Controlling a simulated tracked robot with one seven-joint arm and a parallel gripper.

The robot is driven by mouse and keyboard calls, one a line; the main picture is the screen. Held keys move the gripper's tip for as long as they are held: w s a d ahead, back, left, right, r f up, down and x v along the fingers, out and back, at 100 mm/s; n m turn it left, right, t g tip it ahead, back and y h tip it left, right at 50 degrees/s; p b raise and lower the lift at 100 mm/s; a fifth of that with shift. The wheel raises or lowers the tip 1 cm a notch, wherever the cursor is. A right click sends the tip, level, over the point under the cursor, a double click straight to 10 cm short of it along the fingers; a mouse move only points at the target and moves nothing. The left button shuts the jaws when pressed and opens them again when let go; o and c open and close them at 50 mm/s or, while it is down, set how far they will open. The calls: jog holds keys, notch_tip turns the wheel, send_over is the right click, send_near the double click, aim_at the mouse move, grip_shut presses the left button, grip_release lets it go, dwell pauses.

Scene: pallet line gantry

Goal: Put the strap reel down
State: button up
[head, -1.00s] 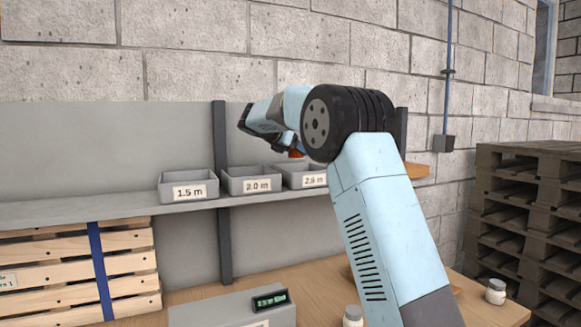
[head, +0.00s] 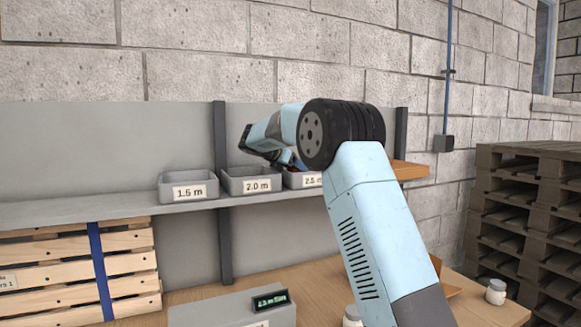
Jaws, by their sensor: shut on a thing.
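My arm reaches up and bends over toward the shelf. My gripper (head: 288,159) shows only in part, in front of the 2.0 m and 2.5 m bins, below my wrist. It is shut, but its fingertips are mostly hidden by my own arm. The strap reel cannot be made out clearly; only a small dark and reddish bit shows by the gripper.
Grey bins marked 1.5 m (head: 188,185), 2.0 m (head: 250,183) and 2.5 m (head: 302,180) stand on a grey shelf (head: 120,207). Below are a grey display box (head: 225,308), white jars (head: 495,291) and a blue-strapped wooden stack (head: 50,275). Dark pallets (head: 525,220) stand right.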

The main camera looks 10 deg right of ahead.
jog(key=shift+f, duration=0.45)
